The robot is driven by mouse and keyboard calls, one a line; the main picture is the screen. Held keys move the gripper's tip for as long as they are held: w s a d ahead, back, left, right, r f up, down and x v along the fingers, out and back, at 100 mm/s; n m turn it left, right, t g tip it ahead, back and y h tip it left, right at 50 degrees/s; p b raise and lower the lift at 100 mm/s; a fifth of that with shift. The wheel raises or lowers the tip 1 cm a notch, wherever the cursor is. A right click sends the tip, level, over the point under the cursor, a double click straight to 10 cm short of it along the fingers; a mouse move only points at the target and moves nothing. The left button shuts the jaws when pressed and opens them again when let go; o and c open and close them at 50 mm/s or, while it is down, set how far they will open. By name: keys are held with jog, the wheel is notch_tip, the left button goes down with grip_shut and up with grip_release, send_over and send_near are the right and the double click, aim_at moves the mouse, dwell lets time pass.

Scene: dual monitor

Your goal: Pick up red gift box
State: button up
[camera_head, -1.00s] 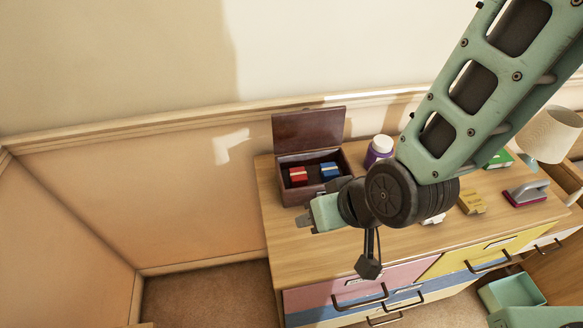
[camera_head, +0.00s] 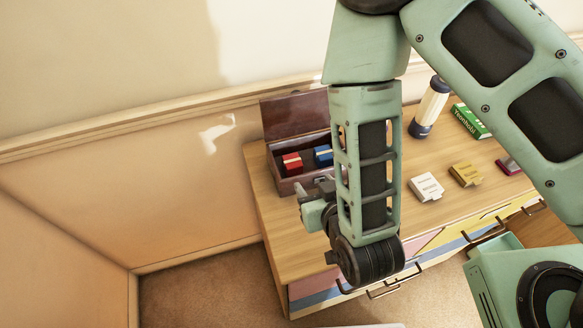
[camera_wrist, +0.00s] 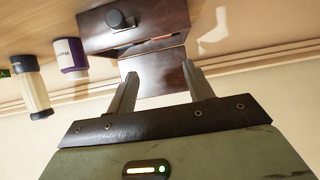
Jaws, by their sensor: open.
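The red gift box (camera_head: 292,163) has a light ribbon band and sits inside the open dark wooden box (camera_head: 283,185), at its left side. A blue gift box (camera_head: 323,155) sits to its right in the same box. My gripper (camera_head: 311,188) is in front of the wooden box, with its fingers apart and empty. In the wrist view, my open gripper (camera_wrist: 159,72) shows with the wooden box (camera_wrist: 150,18) and its raised lid beyond the fingertips.
The wooden box stands on the left end of the dresser (camera_head: 290,250), near the wall. A white-and-purple bottle (camera_wrist: 70,57) shows in the wrist view.

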jog(key=shift+w+f+b, duration=1)
jog(key=shift+w+b, duration=0.2)
jog(key=shift+b, duration=1)
send_near(293, 161)
jog(key=w, duration=0.2)
jog(key=shift+w+a+f, duration=0.25)
jog(key=shift+w+f, duration=0.1)
jog(key=shift+s+f+p+x, duration=0.15)
jog(key=shift+p+x, duration=0.3)
jog(key=shift+x, duration=1.05)
jog(key=shift+s+f+p+x, duration=0.15)
jog(key=shift+p+x, duration=0.3)
jog(key=shift+x, duration=1.05)
jog(key=shift+w+a, duration=0.1)
jog(key=shift+a, duration=0.05)
jog(key=c, duration=0.7)
